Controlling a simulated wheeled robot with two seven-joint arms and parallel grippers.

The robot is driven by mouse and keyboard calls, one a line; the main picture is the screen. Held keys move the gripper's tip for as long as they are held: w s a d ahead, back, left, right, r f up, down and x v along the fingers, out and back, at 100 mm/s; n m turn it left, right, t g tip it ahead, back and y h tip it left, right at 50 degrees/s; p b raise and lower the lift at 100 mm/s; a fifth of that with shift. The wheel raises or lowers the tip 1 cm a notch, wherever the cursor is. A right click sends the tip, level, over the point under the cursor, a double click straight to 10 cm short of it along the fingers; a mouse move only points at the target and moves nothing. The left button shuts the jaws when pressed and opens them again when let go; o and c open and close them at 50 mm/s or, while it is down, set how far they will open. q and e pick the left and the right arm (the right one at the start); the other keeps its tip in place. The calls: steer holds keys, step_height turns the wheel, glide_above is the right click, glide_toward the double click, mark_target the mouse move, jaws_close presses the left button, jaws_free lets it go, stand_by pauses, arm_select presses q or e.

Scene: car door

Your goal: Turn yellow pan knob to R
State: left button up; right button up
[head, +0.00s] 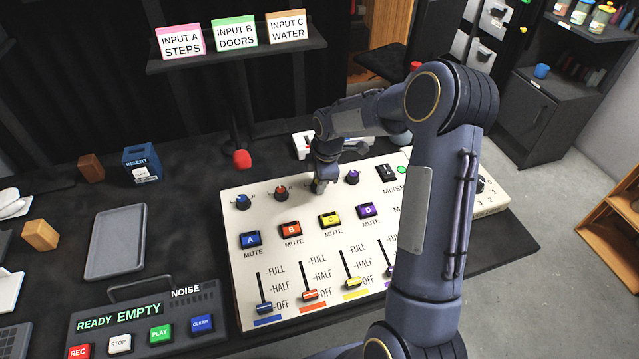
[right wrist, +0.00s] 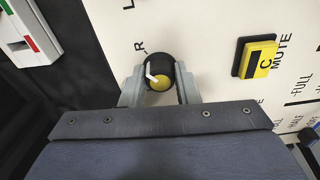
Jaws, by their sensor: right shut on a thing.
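The yellow pan knob (right wrist: 161,83) is black with a yellow cap and a white pointer. In the right wrist view it sits between the two grey fingers of my right gripper (right wrist: 158,93), which is shut on it. Its pointer leans up and left, roughly toward the printed R (right wrist: 138,47) on the panel. In the head view my right gripper (head: 320,187) comes down over the knob row of the cream mixer panel (head: 240,218) and mostly hides the yellow knob. My left gripper is not in view.
Blue (head: 242,202), orange (head: 281,193) and purple (head: 352,177) knobs share the row. Below are mute buttons, including yellow C (head: 330,219), and sliders. A red microphone (head: 241,159) stands behind the panel. A noise box (head: 150,320) and a grey tray (head: 116,240) lie left.

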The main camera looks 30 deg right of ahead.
steer(key=shift+m+b, duration=0.45)
steer(key=shift+m, duration=0.65)
steer(key=o, duration=1)
steer(key=shift+r, duration=0.1)
steer(key=r, duration=0.2)
steer(key=s+r, duration=0.1)
steer(key=r, duration=0.4)
steer(key=shift+s+d+r, duration=0.15)
steer(key=shift+s+r, duration=0.1)
steer(key=shift+r, duration=0.1)
